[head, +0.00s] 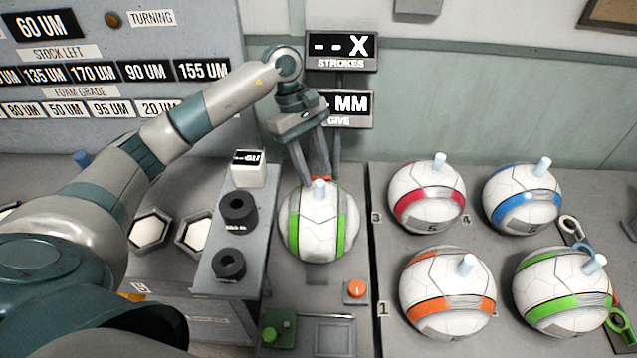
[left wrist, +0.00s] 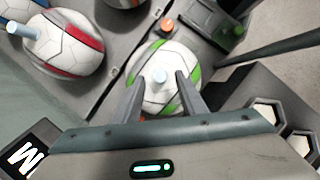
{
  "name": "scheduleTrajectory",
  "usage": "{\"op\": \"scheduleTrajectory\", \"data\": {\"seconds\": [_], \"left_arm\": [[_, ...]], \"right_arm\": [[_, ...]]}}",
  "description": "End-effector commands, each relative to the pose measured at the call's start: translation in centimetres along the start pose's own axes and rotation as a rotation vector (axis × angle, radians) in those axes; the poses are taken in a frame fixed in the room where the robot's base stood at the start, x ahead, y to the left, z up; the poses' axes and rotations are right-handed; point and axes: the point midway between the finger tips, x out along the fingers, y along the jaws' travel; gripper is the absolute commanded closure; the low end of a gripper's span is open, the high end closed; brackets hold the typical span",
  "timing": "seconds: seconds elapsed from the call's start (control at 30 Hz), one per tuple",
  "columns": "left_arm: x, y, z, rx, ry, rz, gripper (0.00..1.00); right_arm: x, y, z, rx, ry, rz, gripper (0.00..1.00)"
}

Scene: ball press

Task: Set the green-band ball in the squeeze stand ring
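A white ball with green bands (head: 318,222) sits upright at the squeeze stand, below the signs, with its pale blue peg on top. The stand's ring is hidden under the ball, so I cannot tell how it is seated. My left gripper (head: 318,180) is behind and above this ball, fingers pointing down, open. In the left wrist view its fingers (left wrist: 160,92) are spread apart on either side of the peg's line, with the ball (left wrist: 160,62) beyond them; nothing is gripped. A second green-band ball (head: 562,292) lies at the front right. My right gripper is not in view.
Red-band (head: 427,197), blue-band (head: 522,198) and orange-band (head: 447,293) balls stand on the right panel. A grey shelf with two black rings (head: 238,208) borders the stand on the left.

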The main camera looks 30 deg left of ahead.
Motion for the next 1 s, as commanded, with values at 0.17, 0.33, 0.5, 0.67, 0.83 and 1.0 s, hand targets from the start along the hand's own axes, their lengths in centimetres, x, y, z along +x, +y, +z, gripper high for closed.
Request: {"op": "scheduleTrajectory", "data": {"seconds": [0.17,0.33,0.5,0.67,0.83,1.0], "left_arm": [[-3.0,0.1,-0.2,0.001,0.003,0.004,0.62],[-5.6,0.0,-0.1,0.001,0.001,0.003,0.62],[-7.3,0.1,0.0,0.001,0.000,0.002,0.62],[-7.9,0.0,0.0,0.000,0.000,0.000,0.62],[-8.0,0.0,0.0,0.000,0.000,0.000,0.62],[-8.0,0.0,0.0,0.000,0.000,0.000,0.62]], "right_arm": [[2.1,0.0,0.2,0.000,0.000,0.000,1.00],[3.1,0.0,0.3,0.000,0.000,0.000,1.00],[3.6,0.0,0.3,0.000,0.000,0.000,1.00],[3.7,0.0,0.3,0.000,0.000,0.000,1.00],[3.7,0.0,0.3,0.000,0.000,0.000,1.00],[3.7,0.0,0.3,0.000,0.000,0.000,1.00]]}}
